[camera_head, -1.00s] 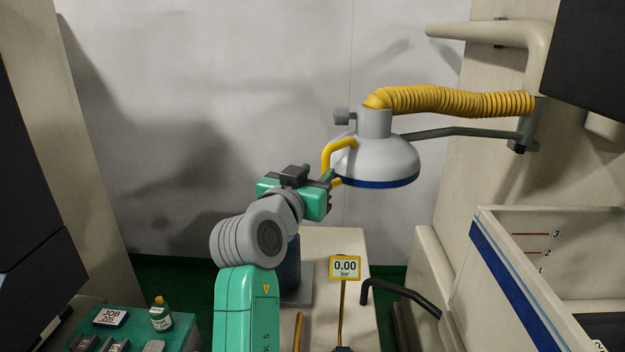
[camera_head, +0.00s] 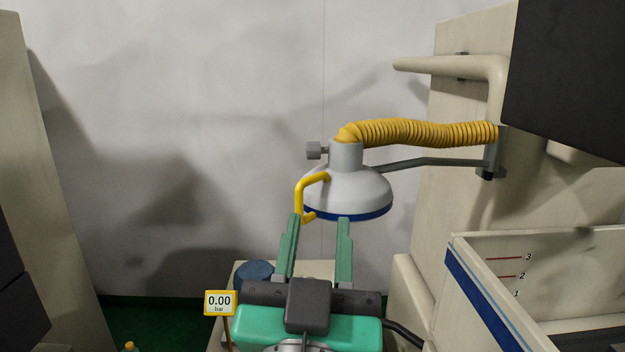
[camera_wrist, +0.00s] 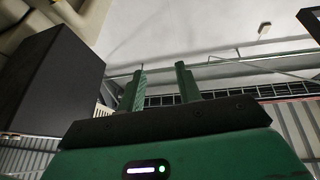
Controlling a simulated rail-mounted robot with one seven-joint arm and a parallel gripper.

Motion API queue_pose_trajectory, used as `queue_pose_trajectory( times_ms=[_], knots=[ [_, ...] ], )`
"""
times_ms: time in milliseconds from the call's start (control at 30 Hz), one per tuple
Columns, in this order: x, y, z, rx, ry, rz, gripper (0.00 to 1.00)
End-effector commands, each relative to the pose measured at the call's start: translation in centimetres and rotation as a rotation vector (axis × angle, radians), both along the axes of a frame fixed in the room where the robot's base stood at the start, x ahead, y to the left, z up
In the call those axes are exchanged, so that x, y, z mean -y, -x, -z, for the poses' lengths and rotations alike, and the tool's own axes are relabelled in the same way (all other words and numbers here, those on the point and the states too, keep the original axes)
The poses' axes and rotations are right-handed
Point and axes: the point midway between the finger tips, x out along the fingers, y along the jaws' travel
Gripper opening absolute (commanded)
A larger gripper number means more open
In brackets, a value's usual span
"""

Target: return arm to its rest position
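My gripper (camera_head: 316,222) is in the lower middle of the head view, its two green fingers spread apart and pointing up and away. Nothing is between the fingers. In the wrist view my gripper (camera_wrist: 157,72) also shows both fingers apart, with ceiling structure behind them. A grey lamp-shaped hood (camera_head: 350,190) with a blue rim and a yellow handle (camera_head: 299,197) is beyond the fingertips in the head view. The left fingertip overlaps the handle's lower end in the picture; I cannot tell whether they touch.
A yellow ribbed hose (camera_head: 425,133) runs from the hood to the beige machine at right. A beige tank (camera_head: 463,275) with level marks stands at lower right. A 0.00 bar gauge (camera_head: 220,303) is left of my gripper. A dark box (camera_wrist: 52,82) fills the wrist view's left.

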Motion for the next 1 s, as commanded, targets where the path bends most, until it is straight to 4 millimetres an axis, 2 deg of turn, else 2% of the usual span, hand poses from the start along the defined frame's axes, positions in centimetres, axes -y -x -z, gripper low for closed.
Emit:
queue_pose_trajectory(
  times_ms=[33, 200, 233, 300, 600, 733, 1000],
  knots=[
    [0.1, 2.8, -0.6, 0.043, 0.013, -0.017, 0.34],
    [-0.3, 11.4, -2.5, 0.178, 0.065, -0.075, 0.34],
    [-0.4, 11.4, -4.7, 0.180, 0.067, -0.078, 0.34],
    [-0.4, 11.1, -7.5, 0.176, 0.061, -0.080, 0.34],
    [-0.6, 11.0, -17.5, 0.174, 0.047, -0.090, 0.34],
    [-0.6, 10.9, -19.4, 0.173, 0.044, -0.094, 0.34],
    [-0.6, 10.9, -19.2, 0.172, 0.042, -0.095, 0.34]
  ],
)
